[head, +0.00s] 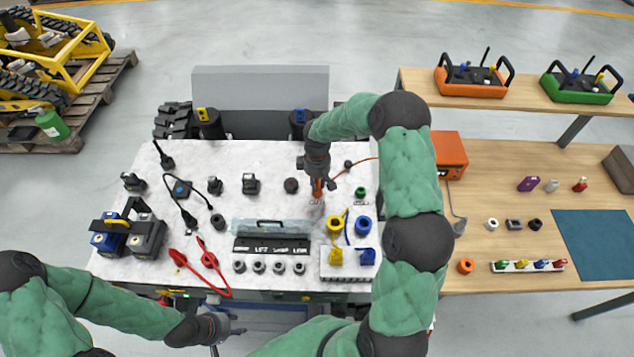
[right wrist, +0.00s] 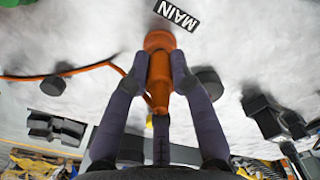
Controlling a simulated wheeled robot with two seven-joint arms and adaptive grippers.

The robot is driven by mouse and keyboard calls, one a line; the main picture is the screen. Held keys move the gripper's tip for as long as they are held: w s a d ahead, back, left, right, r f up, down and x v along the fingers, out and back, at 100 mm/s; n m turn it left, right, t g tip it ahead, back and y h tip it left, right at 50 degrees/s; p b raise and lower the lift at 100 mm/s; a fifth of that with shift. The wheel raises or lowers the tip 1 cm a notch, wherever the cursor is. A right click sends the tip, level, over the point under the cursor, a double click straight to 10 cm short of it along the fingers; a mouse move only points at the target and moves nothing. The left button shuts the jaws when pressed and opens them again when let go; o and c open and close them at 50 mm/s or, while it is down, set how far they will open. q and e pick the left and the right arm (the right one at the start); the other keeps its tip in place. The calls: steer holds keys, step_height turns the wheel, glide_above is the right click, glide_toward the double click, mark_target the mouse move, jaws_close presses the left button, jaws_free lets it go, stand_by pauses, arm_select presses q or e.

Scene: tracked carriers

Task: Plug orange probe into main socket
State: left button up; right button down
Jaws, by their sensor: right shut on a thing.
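The orange probe (head: 317,188) stands over the white work surface in the head view, tip down. My right gripper (head: 316,180) is shut on it. In the right wrist view my right gripper (right wrist: 159,75) has its fingers on both sides of the probe (right wrist: 159,68), whose wide orange end is by the MAIN label (right wrist: 176,15). The main socket itself is not visible; the probe's end covers the spot beside the label. I cannot tell whether the probe is seated. My left gripper (head: 214,328) is low at the front edge, away from the probe; its fingers are unclear.
An orange cable runs right from the probe to an orange box (head: 450,150) on the wooden table (head: 500,210). A green cap (head: 360,192), a yellow ring (head: 335,223) and a blue ring (head: 363,225) stand close by. A black round knob (right wrist: 209,83) is beside the fingers.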

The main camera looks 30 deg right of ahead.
steer(key=shift+f+b, duration=0.3)
steer(key=shift+f, duration=0.05)
stand_by(0.4)
steer(key=c, duration=1)
jaws_free()
